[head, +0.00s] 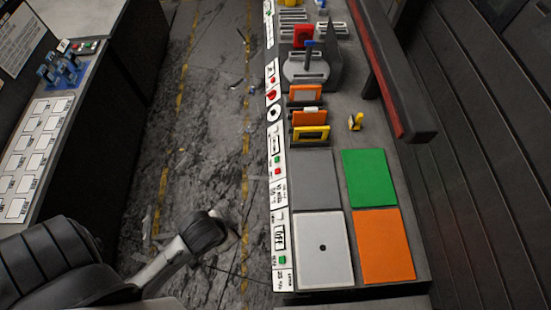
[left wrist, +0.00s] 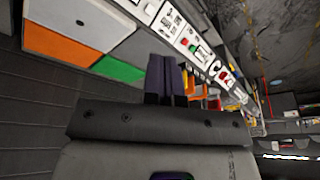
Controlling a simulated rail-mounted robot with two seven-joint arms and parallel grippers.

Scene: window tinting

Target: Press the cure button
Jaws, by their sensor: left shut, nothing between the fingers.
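The labelled panel strip (head: 280,190) runs along the bench's left edge in the head view. It carries green buttons, one near the front (head: 282,260) and one farther back (head: 278,160) with a red one beside it. The labels are too small to read, so I cannot tell which is the cure button. The strip also shows in the left wrist view (left wrist: 172,22), with small green and red buttons. My left gripper (left wrist: 166,60) is shut and empty there, its dark fingers pointing toward the bench and strip. Its fingertips are apart from the camera's view of any button. My right gripper is not in view.
Grey, green (head: 365,177), white and orange (head: 384,246) plates lie on the bench. Coloured holders (head: 309,117) and a round stand (head: 306,68) are farther back. A dark red-edged bar (head: 385,75) overhangs the right side. A floor aisle (head: 200,110) is open at left.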

